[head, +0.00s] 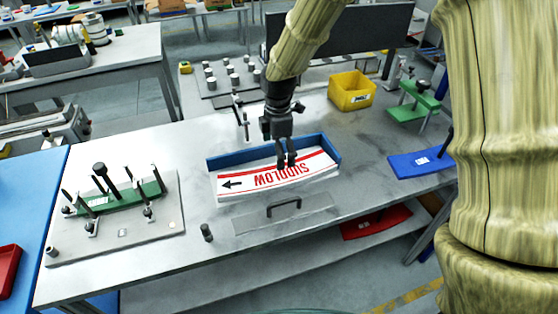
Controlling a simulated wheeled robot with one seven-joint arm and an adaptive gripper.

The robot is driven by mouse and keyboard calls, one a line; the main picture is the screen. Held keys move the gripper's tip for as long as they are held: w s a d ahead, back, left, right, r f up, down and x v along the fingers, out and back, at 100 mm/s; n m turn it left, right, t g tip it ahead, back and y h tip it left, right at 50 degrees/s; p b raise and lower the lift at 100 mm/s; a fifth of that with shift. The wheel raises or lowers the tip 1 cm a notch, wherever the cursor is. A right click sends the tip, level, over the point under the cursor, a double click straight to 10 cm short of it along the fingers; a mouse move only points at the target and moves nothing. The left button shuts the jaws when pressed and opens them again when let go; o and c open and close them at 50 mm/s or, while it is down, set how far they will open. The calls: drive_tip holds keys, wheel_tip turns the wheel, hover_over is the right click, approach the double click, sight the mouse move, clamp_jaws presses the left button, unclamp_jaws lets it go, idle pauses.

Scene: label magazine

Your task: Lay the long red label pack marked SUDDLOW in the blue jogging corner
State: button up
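The long label pack (240,172) is white with red bands, red SUDDLOW lettering that reads upside down here, and a black arrow pointing left. It lies flat-looking with its long side along the back wall of the blue jogging corner (255,148), whose short wall stands at the right end. I cannot tell whether the pack touches the walls or rests fully on the base. My gripper (286,163) points down over the right half of the pack, with dark fingertips at or just above its top. The fingers' spacing and any hold on the pack are unclear.
A clear plate with a black handle (284,206) lies in front. A green clamp fixture (120,200) stands left, a yellow bin (351,91) behind, and a blue tray (420,163) right. Small posts (206,232) and a thin stand (241,118) are nearby.

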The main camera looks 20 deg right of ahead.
wheel_tip(320, 180, up, 8)
drive_tip(key=b, duration=0.2)
drive_tip(key=shift+f, duration=0.15)
idle(0.4)
